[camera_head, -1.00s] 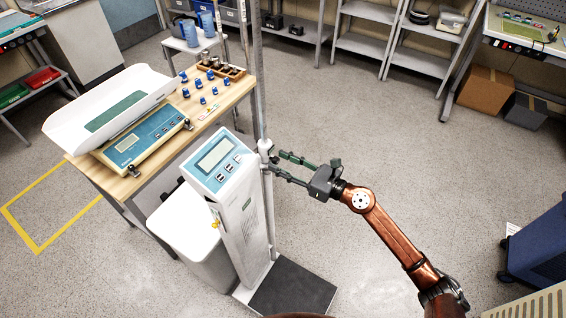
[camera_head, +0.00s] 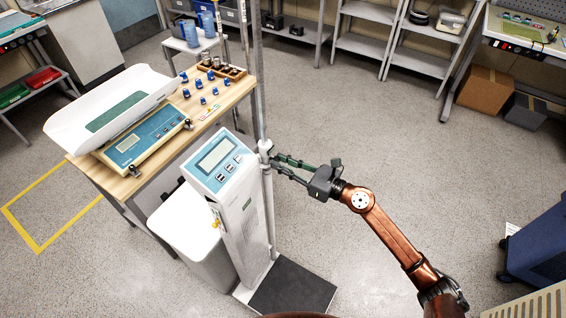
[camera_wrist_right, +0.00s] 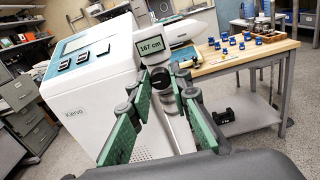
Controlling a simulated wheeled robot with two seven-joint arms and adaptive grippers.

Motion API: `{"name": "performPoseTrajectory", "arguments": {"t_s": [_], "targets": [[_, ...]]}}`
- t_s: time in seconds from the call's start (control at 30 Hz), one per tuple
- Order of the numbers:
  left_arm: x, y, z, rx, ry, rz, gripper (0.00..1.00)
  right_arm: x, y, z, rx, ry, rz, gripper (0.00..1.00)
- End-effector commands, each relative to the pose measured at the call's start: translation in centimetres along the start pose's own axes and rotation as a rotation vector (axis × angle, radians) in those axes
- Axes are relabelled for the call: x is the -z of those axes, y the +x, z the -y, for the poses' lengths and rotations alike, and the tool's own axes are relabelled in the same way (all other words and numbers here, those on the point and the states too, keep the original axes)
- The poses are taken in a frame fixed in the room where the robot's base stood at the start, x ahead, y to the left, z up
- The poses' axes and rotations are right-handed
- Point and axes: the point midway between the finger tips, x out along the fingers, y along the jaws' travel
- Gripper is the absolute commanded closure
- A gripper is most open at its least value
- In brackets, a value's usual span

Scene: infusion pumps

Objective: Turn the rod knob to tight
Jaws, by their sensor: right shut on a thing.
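The upright rod (camera_head: 258,90) rises behind the scale column (camera_head: 237,205) with its blue-topped display head. A light clamp (camera_head: 265,147) sits on the rod beside the head. In the right wrist view the clamp carries a small display (camera_wrist_right: 151,46) reading 167 cm. The dark round rod knob (camera_wrist_right: 162,77) is below that display. My right gripper (camera_head: 274,164) reaches in from the right at clamp height. In the wrist view its green-padded fingers (camera_wrist_right: 163,88) are closed on the knob from both sides. The knob's tight mark cannot be made out. My left gripper is not in view.
A wooden table (camera_head: 225,100) at left holds a baby scale (camera_head: 150,135), several blue-topped weights and a weight block (camera_head: 222,68). A white bin (camera_head: 185,220) stands beside the column. The dark scale platform (camera_head: 292,288) is at the floor.

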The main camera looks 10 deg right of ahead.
Motion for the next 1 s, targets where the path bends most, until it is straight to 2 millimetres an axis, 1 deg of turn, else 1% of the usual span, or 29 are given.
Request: {"name": "performPoseTrajectory", "arguments": {"t_s": [0.27, 1.0], "targets": [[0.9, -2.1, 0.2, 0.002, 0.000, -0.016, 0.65, -0.4, 0.0, 0.1, 0.002, 0.183, 0.000, 1.00], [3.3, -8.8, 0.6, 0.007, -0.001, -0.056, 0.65, -0.3, 0.0, 0.2, 0.002, 0.885, 0.001, 1.00]]}}
